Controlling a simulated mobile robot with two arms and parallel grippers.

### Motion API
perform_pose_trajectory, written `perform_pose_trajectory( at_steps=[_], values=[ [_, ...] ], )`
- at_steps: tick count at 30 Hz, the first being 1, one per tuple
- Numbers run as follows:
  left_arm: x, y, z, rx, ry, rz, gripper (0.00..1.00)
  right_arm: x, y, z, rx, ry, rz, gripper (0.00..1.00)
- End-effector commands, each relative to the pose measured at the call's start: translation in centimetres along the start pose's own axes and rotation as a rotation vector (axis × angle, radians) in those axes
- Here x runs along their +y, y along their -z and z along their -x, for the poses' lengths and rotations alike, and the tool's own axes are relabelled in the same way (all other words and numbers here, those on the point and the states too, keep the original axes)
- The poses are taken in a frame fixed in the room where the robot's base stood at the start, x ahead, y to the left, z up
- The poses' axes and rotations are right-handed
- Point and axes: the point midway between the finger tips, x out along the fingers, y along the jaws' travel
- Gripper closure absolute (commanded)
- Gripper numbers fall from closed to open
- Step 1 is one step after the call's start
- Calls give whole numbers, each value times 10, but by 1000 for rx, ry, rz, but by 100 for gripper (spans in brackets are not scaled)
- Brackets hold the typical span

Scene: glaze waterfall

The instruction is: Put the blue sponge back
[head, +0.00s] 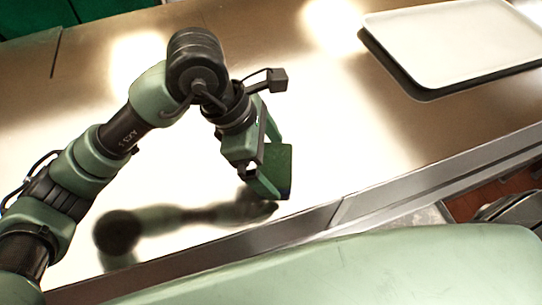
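My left gripper (271,165) is low over the steel counter, near its front edge. Between its fingers is a flat, dark green block with a faint mark on its face and a small bluish patch at its lower corner. I take this to be the blue sponge (281,166), with a green side facing me. The fingers appear shut on it, though the contact is partly hidden. I cannot tell whether it touches the counter. My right gripper is not in view.
The steel counter (345,125) is bare and shiny around the gripper, with reflections of my arm. A pale tray (465,40) with a dark underside lies at the back right. The counter's front edge runs diagonally just beyond the gripper.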

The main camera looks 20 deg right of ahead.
Motion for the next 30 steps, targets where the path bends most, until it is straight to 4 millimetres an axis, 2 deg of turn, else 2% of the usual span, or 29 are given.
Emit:
perform_pose_trajectory(
  at_steps=[5,8,15,21,25,30],
  values=[
    [0,-2,5,0,1,1,0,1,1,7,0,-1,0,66],
    [2,0,16,1,-5,-1,0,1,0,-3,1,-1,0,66],
    [2,1,68,1,-7,0,0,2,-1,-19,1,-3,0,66],
    [1,0,105,1,-4,1,0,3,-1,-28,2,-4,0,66],
    [1,0,118,1,-2,1,0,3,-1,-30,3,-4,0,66],
    [0,-1,123,0,1,0,0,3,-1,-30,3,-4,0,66]
  ],
)
